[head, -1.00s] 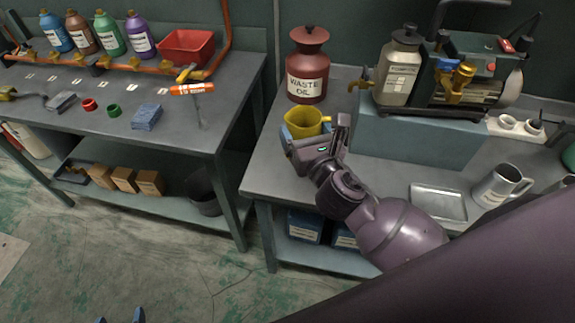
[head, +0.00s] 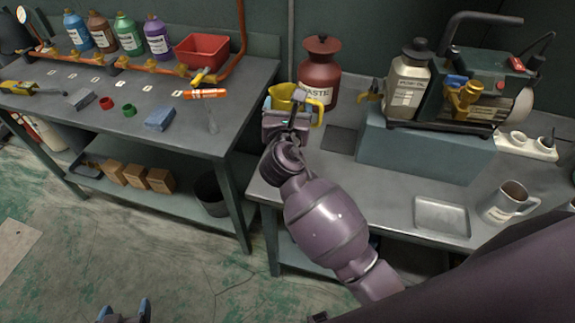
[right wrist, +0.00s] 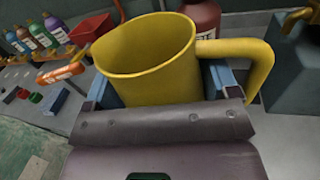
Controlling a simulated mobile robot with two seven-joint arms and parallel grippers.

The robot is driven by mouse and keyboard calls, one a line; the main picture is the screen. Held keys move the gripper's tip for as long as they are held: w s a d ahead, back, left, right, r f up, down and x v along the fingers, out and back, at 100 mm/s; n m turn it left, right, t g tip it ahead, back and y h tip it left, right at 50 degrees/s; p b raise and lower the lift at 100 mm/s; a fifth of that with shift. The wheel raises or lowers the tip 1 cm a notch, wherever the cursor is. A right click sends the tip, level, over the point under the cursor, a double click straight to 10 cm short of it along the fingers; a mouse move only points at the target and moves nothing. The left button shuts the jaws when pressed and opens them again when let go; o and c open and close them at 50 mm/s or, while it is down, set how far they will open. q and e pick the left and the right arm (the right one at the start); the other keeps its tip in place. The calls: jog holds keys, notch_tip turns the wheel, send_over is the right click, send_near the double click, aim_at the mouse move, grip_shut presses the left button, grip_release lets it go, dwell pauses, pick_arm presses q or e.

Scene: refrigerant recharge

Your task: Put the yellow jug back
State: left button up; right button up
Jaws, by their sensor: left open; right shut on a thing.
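The yellow jug (head: 283,91) is at the back left of the right bench in the head view, in front and left of the red waste oil can (head: 319,72). Its handle points right. My right gripper (head: 287,117) is shut on the jug. In the right wrist view the jug (right wrist: 150,62) stands roughly upright between the blue fingers, open top towards me, and looks empty. Whether its base is clear of the bench is hidden. My left gripper (head: 124,312) is open and empty at the bottom edge of the head view, low over the floor.
A dark square pad (head: 342,139) lies bare on the right bench. The pump (head: 470,85) and a silver bottle (head: 407,82) stand on a grey-blue block (head: 425,150). A metal tray (head: 441,215) and mug (head: 508,202) are at front right. The left bench (head: 150,95) holds bottles and a red bin (head: 203,52).

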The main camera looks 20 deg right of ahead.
notch_tip(320, 180, down, 17)
jog(key=b, duration=0.5)
jog(key=shift+f, duration=0.5)
jog(key=o, duration=0.9)
pick_arm(q)
notch_tip(320, 180, down, 7)
jog(key=s, duration=0.1)
jog(key=shift+g, duration=0.3)
jog(key=shift+s, duration=0.1)
